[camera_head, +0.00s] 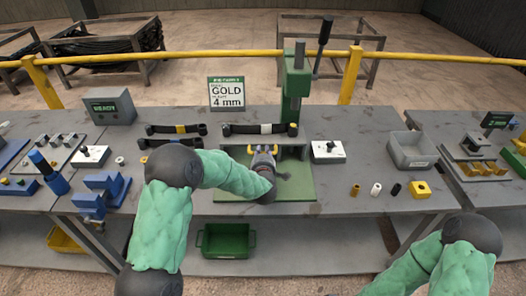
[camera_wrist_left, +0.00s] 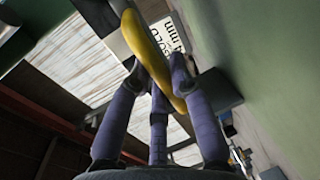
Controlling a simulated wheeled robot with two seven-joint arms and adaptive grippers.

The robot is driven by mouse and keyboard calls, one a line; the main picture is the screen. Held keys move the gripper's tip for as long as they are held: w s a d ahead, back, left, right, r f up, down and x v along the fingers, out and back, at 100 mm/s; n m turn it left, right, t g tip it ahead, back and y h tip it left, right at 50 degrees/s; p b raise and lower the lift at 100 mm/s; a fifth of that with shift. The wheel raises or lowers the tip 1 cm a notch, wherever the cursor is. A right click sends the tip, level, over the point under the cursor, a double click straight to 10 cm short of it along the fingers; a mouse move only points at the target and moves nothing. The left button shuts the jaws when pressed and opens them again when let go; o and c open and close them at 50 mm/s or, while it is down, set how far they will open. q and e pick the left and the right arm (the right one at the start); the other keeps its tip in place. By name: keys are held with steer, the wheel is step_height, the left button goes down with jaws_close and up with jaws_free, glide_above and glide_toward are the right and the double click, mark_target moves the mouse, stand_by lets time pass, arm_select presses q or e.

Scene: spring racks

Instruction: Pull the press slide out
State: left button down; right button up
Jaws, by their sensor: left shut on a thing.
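The green press (camera_head: 297,82) stands at the back middle of the table with its black lever up. Its green base plate (camera_head: 300,188) lies in front. My left gripper (camera_head: 263,153) is over the base in front of the press, shut on the yellow slide handle (camera_head: 250,149). In the left wrist view the yellow handle (camera_wrist_left: 140,48) runs between the purple-grey fingers (camera_wrist_left: 165,72). The slide body is mostly hidden behind my left gripper and arm, so how far out it is cannot be told. My right gripper is out of view; only part of that arm shows.
A sign reading GOLD 4 mm (camera_head: 227,93) stands behind. White button boxes (camera_head: 328,151) flank the press. A grey bin (camera_head: 411,150) and several small parts lie right; blue fixtures (camera_head: 102,190) lie left. A green crate (camera_head: 226,241) sits below. Bare tabletop (camera_head: 362,125) lies right of the press.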

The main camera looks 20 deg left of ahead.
arm_select(q)
steer(key=f+b+v, duration=0.2)
steer(key=f+v, duration=0.1)
steer(key=v, duration=1.3)
steer(key=shift+s+d+f, duration=0.2)
steer(key=shift+s+f, duration=0.15)
steer(key=shift+s, duration=0.05)
steer(key=shift+f, duration=0.1)
steer(key=c, duration=1.4)
jaws_free()
steer(key=shift+c, duration=0.2)
steer(key=o, duration=0.3)
steer(key=shift+s+d, duration=0.1)
steer(key=shift+s, duration=0.1)
steer(key=shift+w, duration=0.1)
steer(key=shift+r, duration=0.2)
